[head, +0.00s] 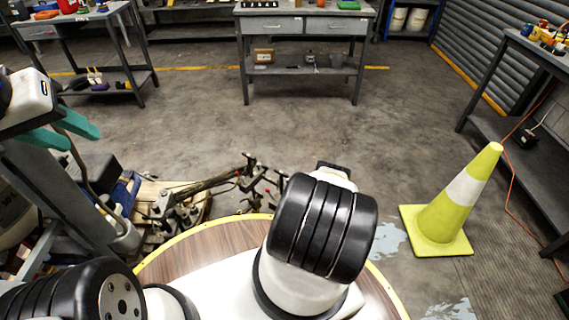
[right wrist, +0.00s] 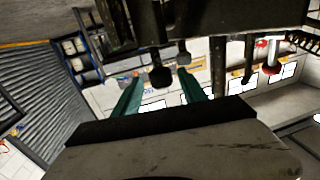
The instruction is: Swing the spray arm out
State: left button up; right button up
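A dark metal arm (head: 212,183) with clamps and small red parts, apparently the spray arm, reaches low and to the right from the striper at the left. The striper's grey frame (head: 55,190) fills the left edge of the head view. My left gripper (head: 68,131) is beside the upper frame, its teal fingers apart; a hose passes near them. My right gripper (right wrist: 160,98) shows in the right wrist view with its teal fingers apart. Two dark rounded knobs (right wrist: 161,76) show beyond and between them; contact cannot be told. My right arm hides its gripper in the head view.
A yellow-green cone (head: 459,205) stands on the floor at the right. A workbench (head: 511,105) is along the right wall, with an orange cord nearby. A drawer bench (head: 303,25) and a cart (head: 90,60) stand at the back. The middle floor is clear.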

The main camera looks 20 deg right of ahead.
jog(key=v, duration=0.7)
jog(key=shift+s, duration=0.35)
jog(key=shift+a, duration=0.15)
